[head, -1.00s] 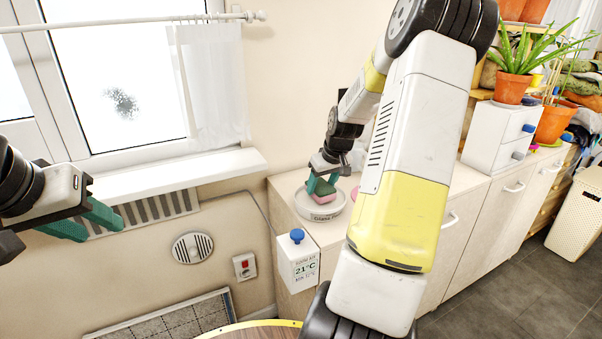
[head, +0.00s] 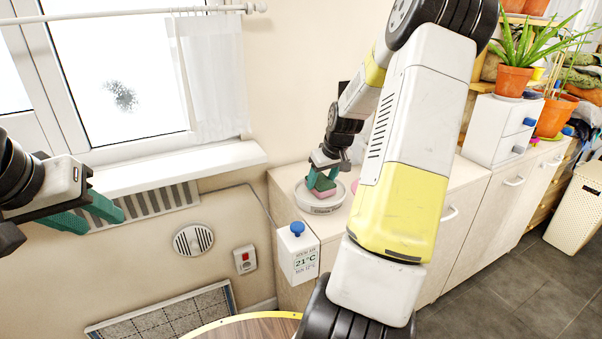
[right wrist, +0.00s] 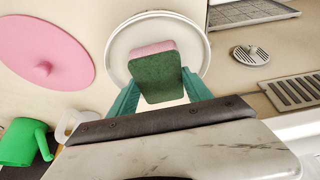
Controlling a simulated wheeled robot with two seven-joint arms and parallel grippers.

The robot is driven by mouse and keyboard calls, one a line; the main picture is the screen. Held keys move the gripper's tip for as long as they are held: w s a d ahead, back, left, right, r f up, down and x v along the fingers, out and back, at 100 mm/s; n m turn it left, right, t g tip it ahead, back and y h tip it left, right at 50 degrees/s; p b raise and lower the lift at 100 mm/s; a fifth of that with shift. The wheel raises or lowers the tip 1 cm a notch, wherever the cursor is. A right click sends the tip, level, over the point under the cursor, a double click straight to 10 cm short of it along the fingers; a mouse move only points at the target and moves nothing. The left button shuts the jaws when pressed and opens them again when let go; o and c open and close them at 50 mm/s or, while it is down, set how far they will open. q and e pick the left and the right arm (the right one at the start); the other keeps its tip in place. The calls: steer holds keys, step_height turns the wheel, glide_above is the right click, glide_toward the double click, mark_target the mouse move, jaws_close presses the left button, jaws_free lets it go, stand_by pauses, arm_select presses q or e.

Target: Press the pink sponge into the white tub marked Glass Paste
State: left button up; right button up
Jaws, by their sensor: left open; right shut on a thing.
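The pink sponge with a green scouring side (right wrist: 157,75) is held between the teal fingers of my right gripper (right wrist: 160,100). It also shows in the head view (head: 326,193). The white tub (head: 319,208) stands on the cabinet top; its marking is not readable now. In the right wrist view the tub (right wrist: 117,48) lies behind the sponge. The sponge is over the tub's opening, low at its rim; I cannot tell whether it touches the contents. My left gripper (head: 104,216) is open and empty at the left, in front of the window wall, far from the tub.
A pink lid-like disc (right wrist: 45,45) and a green cup (right wrist: 22,143) are beside the tub. A white box with a blue knob and 21°C display (head: 298,254) is at the cabinet's front left corner. Potted plants (head: 513,80) stand at the right.

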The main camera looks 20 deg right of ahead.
mark_target(322, 181)
steer(key=shift+f, duration=0.5)
stand_by(1.2)
steer(key=shift+r, duration=0.1)
steer(key=shift+r, duration=3.45)
